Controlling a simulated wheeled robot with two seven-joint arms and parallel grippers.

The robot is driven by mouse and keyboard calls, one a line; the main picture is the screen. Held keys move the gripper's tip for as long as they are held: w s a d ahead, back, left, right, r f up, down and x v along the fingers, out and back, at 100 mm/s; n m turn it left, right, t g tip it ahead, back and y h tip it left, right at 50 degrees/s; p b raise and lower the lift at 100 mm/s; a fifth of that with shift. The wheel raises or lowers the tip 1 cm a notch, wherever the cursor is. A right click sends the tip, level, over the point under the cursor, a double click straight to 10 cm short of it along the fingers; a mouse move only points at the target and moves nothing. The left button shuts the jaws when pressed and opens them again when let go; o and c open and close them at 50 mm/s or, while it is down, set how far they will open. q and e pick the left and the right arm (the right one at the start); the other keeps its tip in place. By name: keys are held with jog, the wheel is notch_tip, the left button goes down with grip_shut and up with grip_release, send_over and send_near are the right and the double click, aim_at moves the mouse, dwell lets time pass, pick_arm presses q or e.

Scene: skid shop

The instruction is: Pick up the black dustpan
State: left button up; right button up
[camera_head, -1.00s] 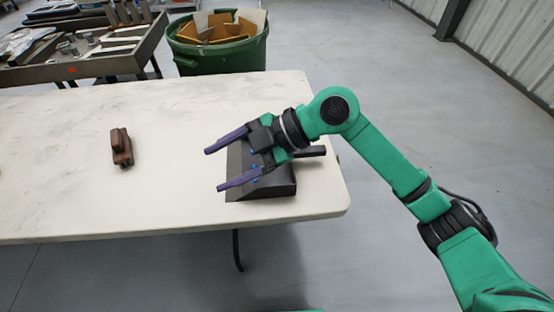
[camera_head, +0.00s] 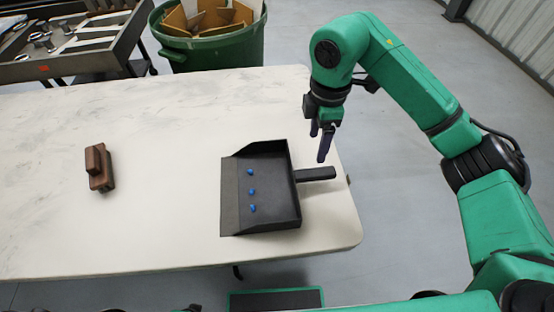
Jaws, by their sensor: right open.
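The black dustpan (camera_head: 275,215) lies on the white table near its right end. Its wide mouth faces left and its short handle (camera_head: 316,174) points right, toward the table edge. Several small blue pieces (camera_head: 252,191) lie in the pan. My left gripper is not in view.
A brown wooden block-like brush (camera_head: 99,167) lies on the table's left part. The white table (camera_head: 165,225) is otherwise clear. A green bin (camera_head: 215,48) with cardboard and a metal tool cart (camera_head: 75,66) stand behind it.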

aim_at(310, 172)
jog(key=f, duration=0.2)
jog(key=f+p, duration=0.1)
jog(key=f, duration=0.2)
jog(key=s+f, duration=0.1)
jog(key=f, duration=0.1)
jog(key=shift+f, duration=0.2)
jog(key=f, duration=0.2)
jog(key=f+p, duration=0.1)
jog(key=f, duration=0.3)
jog(key=shift+w+a+f+p, duration=0.1)
jog(key=shift+a+f+p, duration=0.2)
jog(key=shift+f, duration=0.1)
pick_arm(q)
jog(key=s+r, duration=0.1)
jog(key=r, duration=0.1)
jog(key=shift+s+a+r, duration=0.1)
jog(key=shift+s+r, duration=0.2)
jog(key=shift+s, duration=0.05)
pick_arm(e)
grip_shut()
